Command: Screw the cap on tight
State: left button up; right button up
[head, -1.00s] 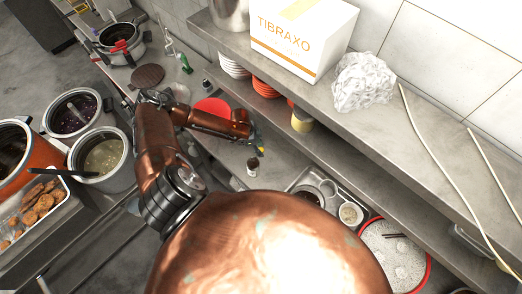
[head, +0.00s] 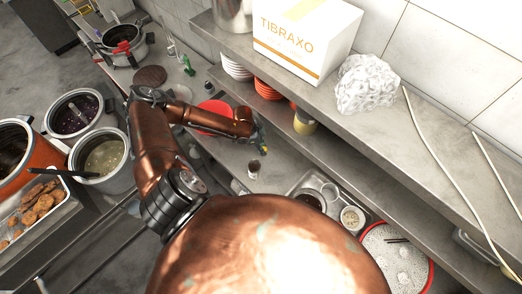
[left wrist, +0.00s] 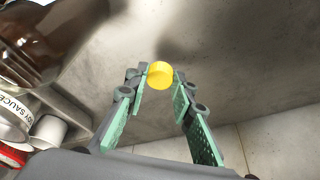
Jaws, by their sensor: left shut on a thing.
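The yellow cap (left wrist: 160,74) is between the fingertips of my left gripper (left wrist: 158,88) in the left wrist view. The fingers are shut on it. In the head view my left gripper (head: 262,149) is above the lower counter, with a small yellow spot at its tip. A small bottle with a dark lower part (head: 253,170) stands upright on the counter just below the gripper in the picture. The cap and this bottle look apart. A white container lettered "OT SAUCE" (left wrist: 13,118) is at the left edge of the wrist view. My right gripper is not in view.
A metal shelf (head: 395,130) overhangs the counter, bearing a white TIBRAXO box (head: 300,40) and crumpled plastic (head: 366,84). A red plate (head: 212,112) lies behind my left forearm. A tray of containers (head: 322,185) is at right; soup pots (head: 100,158) are at left.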

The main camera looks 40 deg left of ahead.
pick_arm(q)
jog(key=s+d+b, duration=0.1)
jog(key=d, duration=0.4)
jog(key=s+d, duration=0.2)
jog(key=d, duration=0.4)
jog(key=s+d+b, duration=0.1)
jog(key=d, duration=0.4)
jog(key=shift+s+d+f+b, duration=0.2)
jog(key=shift+d+b, duration=0.15)
jog(key=shift+d, duration=0.05)
